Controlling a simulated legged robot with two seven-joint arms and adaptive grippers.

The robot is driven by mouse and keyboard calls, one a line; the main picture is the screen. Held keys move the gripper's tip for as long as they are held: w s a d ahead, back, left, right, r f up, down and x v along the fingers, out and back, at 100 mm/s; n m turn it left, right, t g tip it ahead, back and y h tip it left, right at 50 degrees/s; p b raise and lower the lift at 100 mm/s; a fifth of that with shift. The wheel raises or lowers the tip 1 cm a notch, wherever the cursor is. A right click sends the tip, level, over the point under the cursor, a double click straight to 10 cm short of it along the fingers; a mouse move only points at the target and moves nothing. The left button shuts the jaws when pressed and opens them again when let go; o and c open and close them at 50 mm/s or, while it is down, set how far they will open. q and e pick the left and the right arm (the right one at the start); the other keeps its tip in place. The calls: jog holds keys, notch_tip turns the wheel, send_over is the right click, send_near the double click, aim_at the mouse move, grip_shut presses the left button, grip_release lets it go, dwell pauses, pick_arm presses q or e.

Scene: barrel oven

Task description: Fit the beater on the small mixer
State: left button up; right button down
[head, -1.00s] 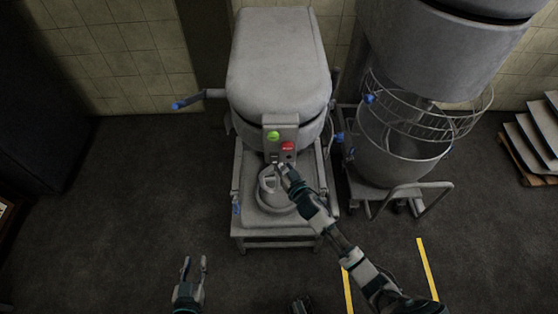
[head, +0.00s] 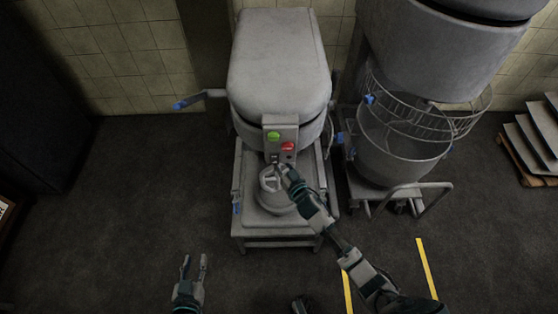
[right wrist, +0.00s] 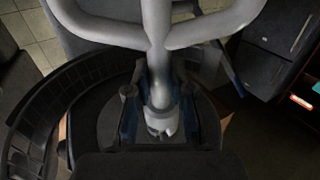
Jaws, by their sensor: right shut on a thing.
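The small mixer (head: 279,70) stands in the middle of the head view, with a green and a red button on its front. The beater (right wrist: 159,60) is a pale grey metal piece with a shaft and curved arms, large in the right wrist view. My right gripper (right wrist: 158,115) is shut on the beater's shaft. In the head view my right gripper (head: 283,170) is just below the button panel, over the mixer's lower front. The beater's far end and any contact with the mixer's drive are hidden. My left gripper (head: 194,265) is open and empty at the bottom, over the floor.
A larger mixer (head: 432,50) with a wire guard and a wheeled bowl (head: 400,150) stands to the right. A blue-tipped lever (head: 195,99) sticks out left of the small mixer. Stacked trays (head: 535,135) lie at the far right. The floor to the left is clear.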

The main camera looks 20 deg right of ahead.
jog(key=shift+r+p, duration=1)
jog(key=shift+r, duration=0.25)
dwell(0.4)
dwell(0.6)
